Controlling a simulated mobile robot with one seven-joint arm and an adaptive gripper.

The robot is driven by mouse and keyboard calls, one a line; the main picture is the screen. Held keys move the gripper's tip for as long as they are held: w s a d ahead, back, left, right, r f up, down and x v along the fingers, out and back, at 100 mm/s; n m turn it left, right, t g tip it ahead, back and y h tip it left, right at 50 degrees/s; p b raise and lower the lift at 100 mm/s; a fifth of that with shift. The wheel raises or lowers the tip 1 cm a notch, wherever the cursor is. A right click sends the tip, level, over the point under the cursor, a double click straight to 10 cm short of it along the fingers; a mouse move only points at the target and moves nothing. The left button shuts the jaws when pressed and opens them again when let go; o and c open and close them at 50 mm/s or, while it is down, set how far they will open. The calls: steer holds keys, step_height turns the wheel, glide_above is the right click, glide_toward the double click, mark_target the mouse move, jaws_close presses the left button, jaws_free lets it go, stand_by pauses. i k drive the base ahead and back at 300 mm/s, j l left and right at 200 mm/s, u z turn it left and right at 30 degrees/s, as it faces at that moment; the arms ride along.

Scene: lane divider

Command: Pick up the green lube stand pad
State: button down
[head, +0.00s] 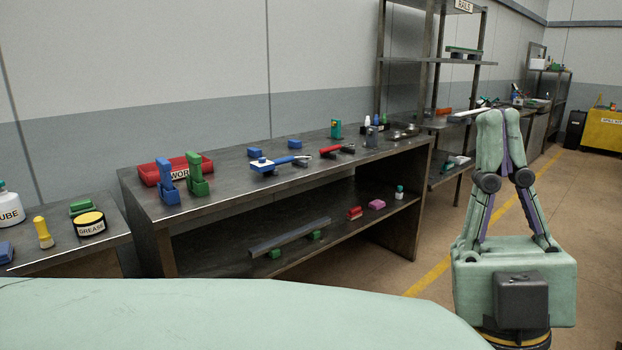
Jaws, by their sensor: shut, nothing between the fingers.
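A small green block (81,207), which looks like the lube stand pad, lies on the metal stand (105,240) at the far left. It sits just behind the black GREASE tin (89,225), which partly hides it. My gripper (498,112) is at the right of the view, its fingers up and their tips together. It is shut and empty, far to the right of the green block, over the aisle.
A long workbench (225,177) with a red bin (165,172), blue and green holders and tools fills the middle. The floor (545,210) at right is open.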

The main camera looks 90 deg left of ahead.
mark_target(78, 208)
steer(key=u, duration=3.95)
